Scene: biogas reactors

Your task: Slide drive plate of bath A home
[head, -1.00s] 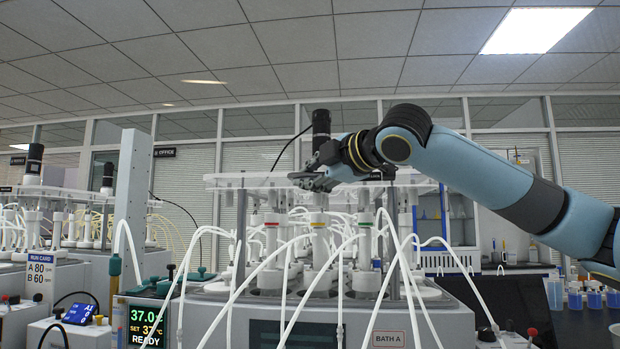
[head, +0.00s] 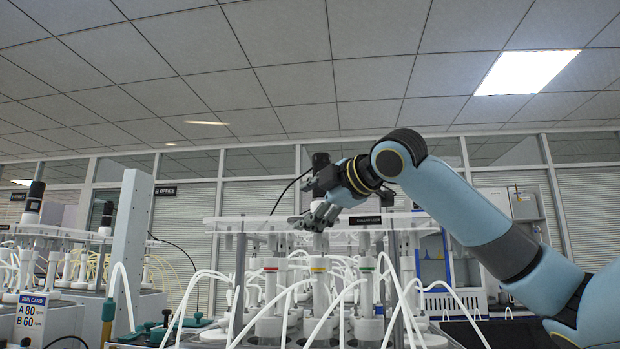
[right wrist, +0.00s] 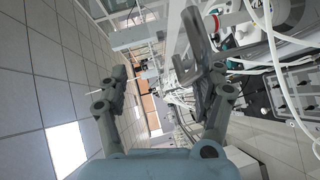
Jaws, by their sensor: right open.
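The white drive plate (head: 405,221) of bath A is a long flat plate above several upright vessels with red, yellow and green bands. A black motor cylinder (head: 320,163) stands up behind my right gripper. My right gripper (head: 314,217) is at the plate's front edge, around the middle, and hides part of it. I cannot tell whether a finger touches the plate. In the right wrist view its two fingers (right wrist: 155,50) are wide apart with nothing held between them. My left gripper is in neither view.
Vessels (head: 318,290) and many curved white tubes (head: 215,275) fill the space below the plate. A tall grey post (head: 127,250) stands left of it. A second reactor bath (head: 40,232) stands further left, with a run card (head: 31,311).

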